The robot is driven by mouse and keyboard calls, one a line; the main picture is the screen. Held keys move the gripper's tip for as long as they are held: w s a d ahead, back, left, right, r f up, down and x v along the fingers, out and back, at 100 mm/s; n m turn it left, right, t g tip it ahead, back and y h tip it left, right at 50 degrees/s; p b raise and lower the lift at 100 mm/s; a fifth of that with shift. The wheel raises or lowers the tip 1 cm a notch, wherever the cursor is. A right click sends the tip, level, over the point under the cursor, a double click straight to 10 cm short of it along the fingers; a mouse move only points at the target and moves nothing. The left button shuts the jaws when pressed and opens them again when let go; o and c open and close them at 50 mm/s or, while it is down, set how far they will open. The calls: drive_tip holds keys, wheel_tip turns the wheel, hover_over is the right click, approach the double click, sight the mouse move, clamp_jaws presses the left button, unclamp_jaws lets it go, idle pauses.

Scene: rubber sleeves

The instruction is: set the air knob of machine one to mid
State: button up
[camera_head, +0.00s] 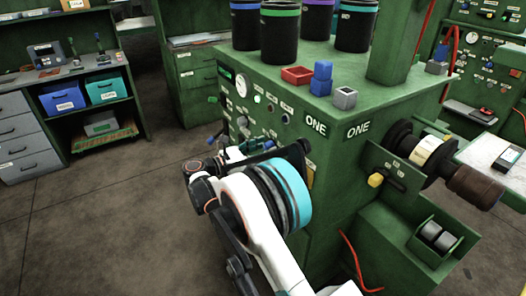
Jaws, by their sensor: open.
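Machine one (335,165) is a green cabinet marked ONE on two faces. Its left face carries a control panel with a round white gauge (241,88), a lit green lamp (257,99) and several small knobs and labels. The lettering is too small to read, so I cannot tell which knob is the air knob or where it points. My gripper (246,145) is in front of the lower part of this panel. It is open, and I see nothing in it. My wrist and gripper hide part of the panel, and contact with a knob cannot be made out.
Black canisters (285,38) with coloured bands, a red tray (296,75), blue blocks (322,78) and a grey block (344,97) stand on the machine. A yellow-knobbed lever (376,180) and a roller (432,155) jut out at right. The floor at left (95,215) is clear.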

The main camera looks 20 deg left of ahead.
drive_tip(key=c, duration=1.1)
drive_tip(key=shift+m, duration=0.5)
drive_tip(key=m, duration=0.8)
drive_tip(key=shift+m, duration=0.3)
drive_tip(key=shift+m, duration=0.3)
